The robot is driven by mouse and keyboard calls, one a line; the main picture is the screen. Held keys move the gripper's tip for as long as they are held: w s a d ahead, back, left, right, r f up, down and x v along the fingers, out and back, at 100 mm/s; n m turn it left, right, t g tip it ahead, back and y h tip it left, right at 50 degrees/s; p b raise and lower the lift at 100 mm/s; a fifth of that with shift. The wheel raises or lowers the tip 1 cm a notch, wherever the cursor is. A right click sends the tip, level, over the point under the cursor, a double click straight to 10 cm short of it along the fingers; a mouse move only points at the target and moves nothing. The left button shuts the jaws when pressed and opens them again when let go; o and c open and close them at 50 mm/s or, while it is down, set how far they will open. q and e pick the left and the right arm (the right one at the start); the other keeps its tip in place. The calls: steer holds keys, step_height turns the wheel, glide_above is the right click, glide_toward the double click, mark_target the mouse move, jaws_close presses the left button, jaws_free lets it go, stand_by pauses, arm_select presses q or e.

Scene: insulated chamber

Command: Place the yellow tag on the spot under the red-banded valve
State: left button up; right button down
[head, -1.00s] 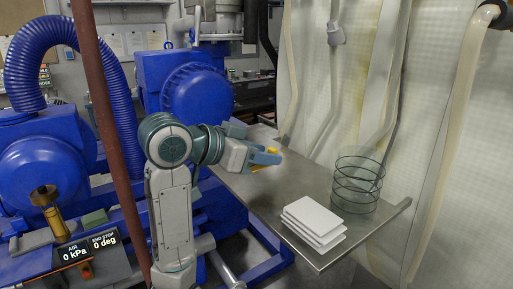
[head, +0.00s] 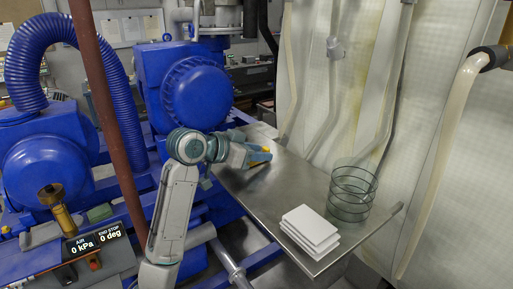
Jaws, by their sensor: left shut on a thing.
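My left gripper (head: 262,155) is shut on a small yellow piece, the yellow tag (head: 265,151), over the far left part of the metal table (head: 300,190). Only a little yellow shows at its blue fingertips, and the fingers hide the rest. I cannot tell whether the tag touches the table. I can make out no red-banded valve and no marked spot under one. My right gripper is not in view.
White sheets (head: 312,226) are stacked at the table's near edge, beside a wire basket (head: 351,194). Blue machines (head: 190,90) stand behind my left arm. A brown vertical pipe (head: 108,105) crosses the left side. The table's middle is clear.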

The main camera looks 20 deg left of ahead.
arm_select(q)
steer(key=shift+d+f, duration=0.1)
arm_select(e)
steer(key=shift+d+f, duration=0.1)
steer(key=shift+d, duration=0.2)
arm_select(q)
steer(key=o, duration=0.9)
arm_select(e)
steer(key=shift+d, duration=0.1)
arm_select(q)
steer(key=shift+s, duration=0.1)
steer(key=b+v, duration=0.4)
steer(key=v, duration=0.6)
steer(key=shift+s+a, duration=0.1)
steer(key=shift+a, duration=0.25)
steer(key=shift+s+a+r, duration=0.2)
steer(key=shift+s+r, duration=0.2)
steer(key=shift+s+a+r, duration=0.1)
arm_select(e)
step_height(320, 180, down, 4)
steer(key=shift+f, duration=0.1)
